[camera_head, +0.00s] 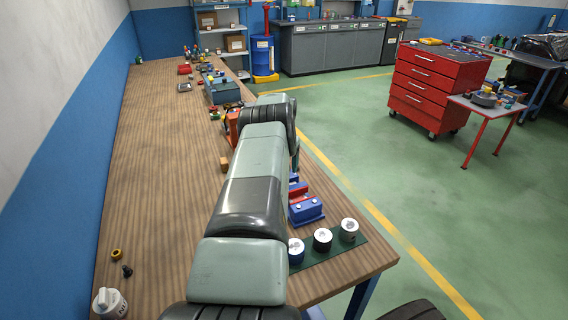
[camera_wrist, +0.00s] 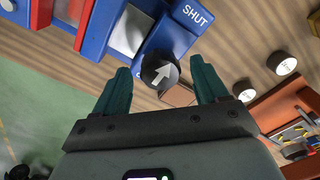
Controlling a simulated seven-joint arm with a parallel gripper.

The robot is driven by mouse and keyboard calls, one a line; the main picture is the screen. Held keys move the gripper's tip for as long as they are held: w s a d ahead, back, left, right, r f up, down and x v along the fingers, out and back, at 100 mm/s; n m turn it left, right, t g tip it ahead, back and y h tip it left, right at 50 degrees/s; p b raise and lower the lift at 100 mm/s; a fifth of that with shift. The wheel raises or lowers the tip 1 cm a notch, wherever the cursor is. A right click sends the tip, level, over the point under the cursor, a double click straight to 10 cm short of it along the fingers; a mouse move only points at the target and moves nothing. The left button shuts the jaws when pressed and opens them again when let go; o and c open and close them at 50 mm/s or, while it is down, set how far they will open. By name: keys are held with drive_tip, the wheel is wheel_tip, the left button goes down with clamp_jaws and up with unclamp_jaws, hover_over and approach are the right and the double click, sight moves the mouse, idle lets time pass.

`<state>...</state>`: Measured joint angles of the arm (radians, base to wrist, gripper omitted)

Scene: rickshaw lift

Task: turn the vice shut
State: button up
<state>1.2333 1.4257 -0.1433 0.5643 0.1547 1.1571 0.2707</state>
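The blue vice (camera_wrist: 175,38) fills the top of the wrist view, with a pale metal block (camera_wrist: 130,30) set in it and the white word SHUT at its upper right corner. A black round knob (camera_wrist: 158,72) with a white arrow sits on the vice's near edge; the arrow points up and right. Another label beside the knob is mostly hidden. My gripper (camera_wrist: 160,66) is open, its two teal fingers on either side of the knob with gaps showing. In the head view the vice (camera_head: 305,210) shows beside my arm, which hides the gripper and knob.
White-topped round pieces (camera_head: 323,239) stand on a dark green mat (camera_head: 345,256) near the bench's front right corner. A small wooden block (camera_head: 224,164) lies left of my arm. An orange-brown holder (camera_wrist: 290,105) is at right in the wrist view. The bench's left side is mostly clear.

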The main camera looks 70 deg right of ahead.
wheel_tip(320, 180, up, 11)
idle(0.6)
drive_tip(key=shift+f, duration=0.1)
idle(0.3)
